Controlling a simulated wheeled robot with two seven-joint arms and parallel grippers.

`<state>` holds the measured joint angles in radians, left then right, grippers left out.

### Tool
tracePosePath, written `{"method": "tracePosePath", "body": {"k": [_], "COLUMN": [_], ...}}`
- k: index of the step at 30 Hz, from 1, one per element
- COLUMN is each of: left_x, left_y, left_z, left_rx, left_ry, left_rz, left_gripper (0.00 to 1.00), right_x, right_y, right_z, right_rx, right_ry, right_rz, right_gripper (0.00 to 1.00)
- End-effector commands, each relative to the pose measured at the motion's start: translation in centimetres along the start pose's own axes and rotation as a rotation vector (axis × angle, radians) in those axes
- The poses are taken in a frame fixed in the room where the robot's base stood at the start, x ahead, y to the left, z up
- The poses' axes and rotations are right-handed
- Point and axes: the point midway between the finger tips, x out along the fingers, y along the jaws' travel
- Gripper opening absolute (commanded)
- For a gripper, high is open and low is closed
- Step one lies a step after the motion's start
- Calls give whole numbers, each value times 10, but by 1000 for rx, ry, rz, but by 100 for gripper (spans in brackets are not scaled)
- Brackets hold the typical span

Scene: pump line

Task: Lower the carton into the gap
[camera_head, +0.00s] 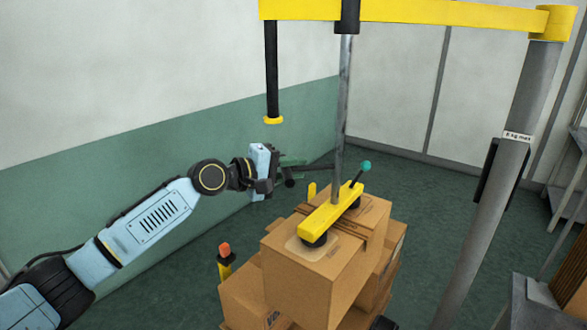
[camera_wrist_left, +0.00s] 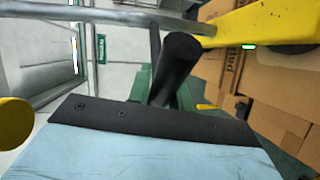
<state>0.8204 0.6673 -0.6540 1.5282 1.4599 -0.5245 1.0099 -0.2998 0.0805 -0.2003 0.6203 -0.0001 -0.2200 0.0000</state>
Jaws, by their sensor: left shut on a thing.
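A brown carton (camera_head: 310,270) with a pale label on top sits under the yellow lifter bar (camera_head: 330,210) at the top of a carton pile. The bar's near black suction cup (camera_head: 314,240) appears to touch its top. Its underside and the gap are hidden, so I cannot tell how far down it sits. My left gripper (camera_head: 272,184) is left of the bar, shut on the lifter's dark handle (camera_head: 308,172). The black grip also shows in the left wrist view (camera_wrist_left: 177,68), where the yellow bar (camera_wrist_left: 262,22) shows a green light. My right gripper is not in view.
Another carton (camera_head: 372,218) stands close behind. A lower carton (camera_head: 245,300) is at the front left, near an orange-topped yellow-and-black post (camera_head: 225,262). The grey crane column (camera_head: 490,200) stands right, with a yellow boom (camera_head: 430,14) overhead. Green floor is open beyond.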

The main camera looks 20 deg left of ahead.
Motion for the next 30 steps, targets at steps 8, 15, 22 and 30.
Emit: {"method": "tracePosePath", "body": {"k": [8,15,22,30], "left_x": [11,12,12,12], "left_y": [-76,-80,-78,-77], "left_z": [8,8,7,7], "left_rx": [-3,0,1,-1], "left_ry": [-10,-7,-6,-6], "left_rz": [-35,-28,-25,-23], "left_gripper": [0,0,22,42], "right_x": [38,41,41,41], "right_y": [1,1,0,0], "right_z": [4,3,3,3], "right_rx": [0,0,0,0], "right_ry": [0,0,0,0], "right_rz": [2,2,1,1], "right_gripper": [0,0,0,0]}}
